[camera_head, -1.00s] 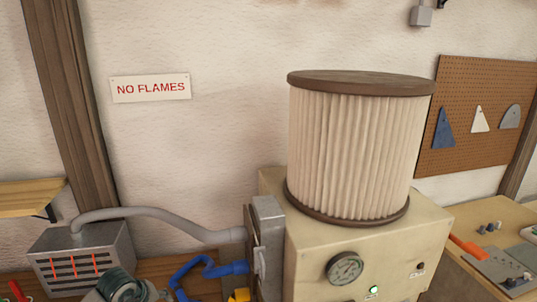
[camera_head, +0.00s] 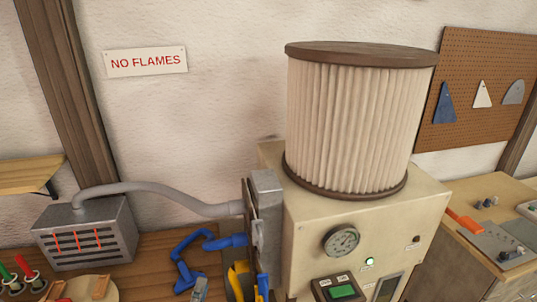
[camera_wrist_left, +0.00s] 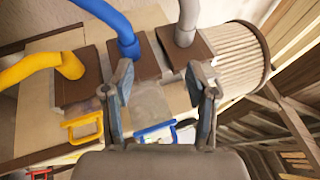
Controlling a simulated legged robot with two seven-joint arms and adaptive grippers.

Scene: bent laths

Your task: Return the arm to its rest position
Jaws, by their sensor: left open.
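My left gripper (camera_wrist_left: 165,88) is open in the left wrist view. Its two grey-blue fingers stand apart with nothing held between them. Beyond them is the pale machine (camera_wrist_left: 35,115) with dark square ports, a blue hose (camera_wrist_left: 105,14), a yellow hose (camera_wrist_left: 35,68) and a grey hose (camera_wrist_left: 188,15). In the head view only a small grey piece, likely a fingertip of my left gripper (camera_head: 200,290), shows at the bottom edge, left of the machine (camera_head: 300,235). The rest of that arm is out of frame. My right gripper is not in view.
A ribbed filter drum (camera_head: 350,125) stands on the machine. A vented metal box (camera_head: 85,235) sits on the bench at left, joined by the grey hose (camera_head: 165,192). Yellow handles (camera_head: 238,280) stick out low beside the machine. A side table (camera_head: 485,215) stands at right.

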